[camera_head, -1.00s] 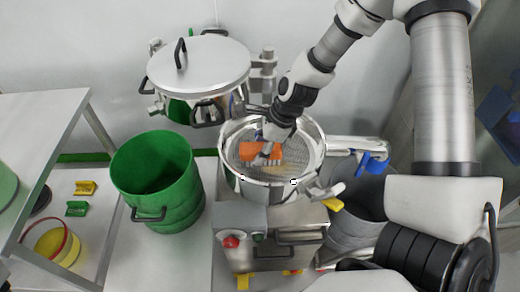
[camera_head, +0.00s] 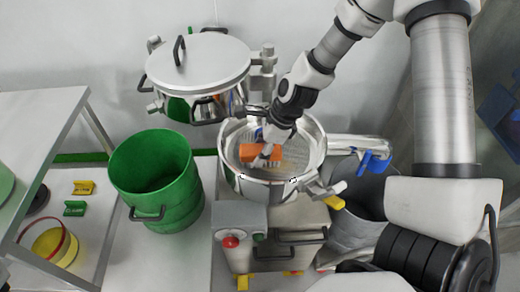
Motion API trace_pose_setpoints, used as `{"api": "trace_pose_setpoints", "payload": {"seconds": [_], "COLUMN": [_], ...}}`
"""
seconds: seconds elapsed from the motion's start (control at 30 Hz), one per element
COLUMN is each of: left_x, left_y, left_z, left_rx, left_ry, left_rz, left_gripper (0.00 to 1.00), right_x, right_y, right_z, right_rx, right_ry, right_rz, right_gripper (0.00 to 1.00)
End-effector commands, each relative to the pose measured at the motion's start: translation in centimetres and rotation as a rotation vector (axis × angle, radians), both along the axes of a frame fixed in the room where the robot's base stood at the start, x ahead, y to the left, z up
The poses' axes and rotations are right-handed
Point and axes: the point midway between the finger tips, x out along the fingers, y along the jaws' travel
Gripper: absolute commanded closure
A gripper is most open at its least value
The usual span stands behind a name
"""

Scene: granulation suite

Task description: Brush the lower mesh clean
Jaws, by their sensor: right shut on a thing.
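The lower mesh (camera_head: 297,152) lies inside a round steel sieve bowl on top of a steel machine. An orange brush (camera_head: 259,152) with pale bristles is in the bowl, low over the mesh; I cannot tell whether the bristles touch it. My right gripper (camera_head: 267,150) reaches down into the bowl from the upper right and is shut on the brush. The gripper and the brush hide part of the mesh. My left gripper does not show.
A steel lid (camera_head: 199,62) with a black handle hangs swung aside behind the bowl. An open green drum (camera_head: 157,180) stands to the left and a grey bin (camera_head: 357,215) to the right. A steel table (camera_head: 42,125) with a lower shelf is at far left.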

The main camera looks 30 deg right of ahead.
Motion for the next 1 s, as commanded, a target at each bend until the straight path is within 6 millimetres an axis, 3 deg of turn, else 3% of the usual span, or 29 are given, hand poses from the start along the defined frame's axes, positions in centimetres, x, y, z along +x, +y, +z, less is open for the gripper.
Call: {"api": "trace_pose_setpoints", "payload": {"seconds": [0.7, 1.0], "left_x": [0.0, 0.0], "left_y": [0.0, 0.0], "left_z": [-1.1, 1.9], "left_rx": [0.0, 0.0], "left_ry": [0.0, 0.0], "left_rz": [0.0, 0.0], "left_gripper": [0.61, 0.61], "right_x": [0.0, -0.5], "right_y": [0.0, -0.8], "right_z": [-1.4, -0.7], "right_rx": [0.0, 0.002], "right_ry": [0.0, 0.002], "right_rz": [0.0, -0.001], "right_gripper": [0.82, 0.82]}}
